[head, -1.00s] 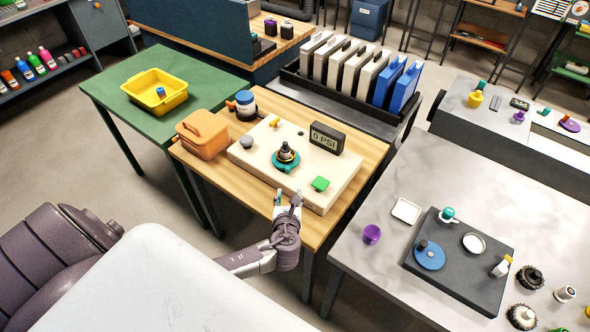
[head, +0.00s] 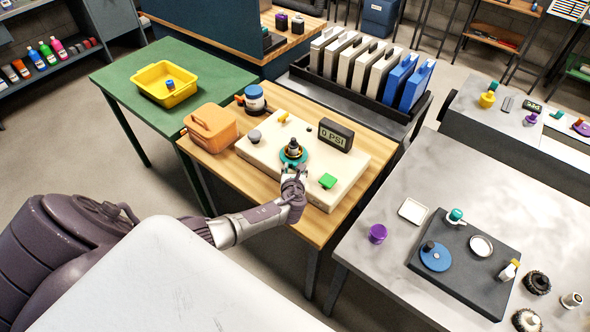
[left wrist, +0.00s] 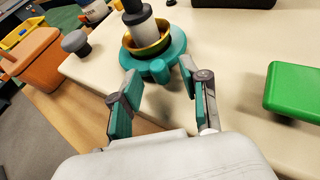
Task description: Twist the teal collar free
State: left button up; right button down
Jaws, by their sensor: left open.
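The teal collar (head: 285,160) sits around the base of a dark and grey stem (head: 293,146) on the cream panel box (head: 325,190). In the left wrist view the collar (left wrist: 150,67) shows as a wide teal ring with lugs, with a brass-coloured ring (left wrist: 148,50) inside it. My left gripper (head: 294,175) is at the collar's near side. In the left wrist view its two fingers (left wrist: 160,88) are apart, with a near lug of the collar between and beyond their tips. Nothing is held, and I cannot tell whether a finger touches the collar. My right gripper is out of view.
A green block (head: 328,181) lies right of the collar on the box, and a grey knob (head: 254,136) stands to its left. A 0 PSI display (head: 335,134) stands behind. An orange case (head: 211,127) and a white-and-blue jar (head: 254,98) stand on the wooden table.

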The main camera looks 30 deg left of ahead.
pick_arm(q)
jog(key=shift+w+a+f, duration=0.1)
jog(key=shift+w+f, duration=0.05)
jog(key=shift+w, duration=0.1)
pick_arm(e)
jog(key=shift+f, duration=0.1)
pick_arm(q)
jog(key=shift+c, duration=0.3)
